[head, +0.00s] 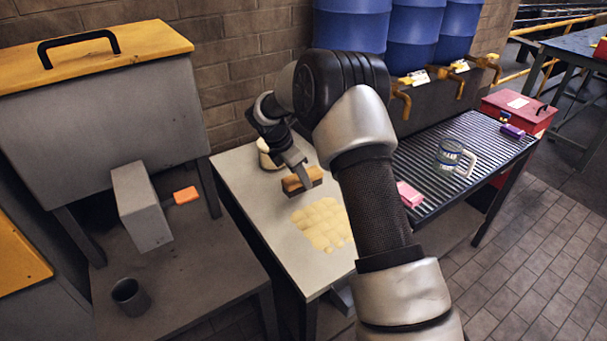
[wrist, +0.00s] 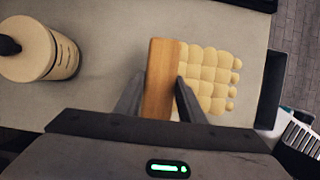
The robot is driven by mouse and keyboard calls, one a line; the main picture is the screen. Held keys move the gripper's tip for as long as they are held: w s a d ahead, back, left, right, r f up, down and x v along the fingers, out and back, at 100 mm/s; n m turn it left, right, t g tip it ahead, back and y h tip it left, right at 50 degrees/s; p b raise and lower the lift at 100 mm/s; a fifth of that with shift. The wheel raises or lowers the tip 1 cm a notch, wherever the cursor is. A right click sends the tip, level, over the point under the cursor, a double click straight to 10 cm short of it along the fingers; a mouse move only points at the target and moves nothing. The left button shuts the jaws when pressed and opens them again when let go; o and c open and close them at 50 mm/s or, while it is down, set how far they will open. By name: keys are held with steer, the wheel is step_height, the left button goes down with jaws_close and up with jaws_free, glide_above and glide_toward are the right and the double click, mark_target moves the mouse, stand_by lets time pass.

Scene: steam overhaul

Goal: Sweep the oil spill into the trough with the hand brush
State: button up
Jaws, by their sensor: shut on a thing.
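My gripper (head: 292,166) is shut on the hand brush (head: 303,181), a light brown wooden block. In the wrist view the brush (wrist: 158,80) stands between the two fingers (wrist: 157,95), its long side across the table. The oil spill (head: 322,226) is a pale yellow, lumpy patch on the grey table. In the wrist view the spill (wrist: 210,78) lies directly right of the brush. I cannot tell whether the bristles touch the table. A dark, narrow box shape (wrist: 272,88) at the table's right edge in the wrist view may be the trough; its inside is not clear.
A cream canister (wrist: 42,50) stands left of the brush. Right of my arm, a ribbed black rack (head: 478,150) holds a mug (head: 450,154), a pink block (head: 410,194) and a purple item (head: 511,131). Blue barrels with taps (head: 412,35) hang behind. The table beside the spill is bare.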

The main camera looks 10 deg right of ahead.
mark_target(301, 190)
steer(key=shift+f+b, duration=2.2)
steer(key=shift+f, duration=0.6)
steer(key=shift+f, duration=0.65)
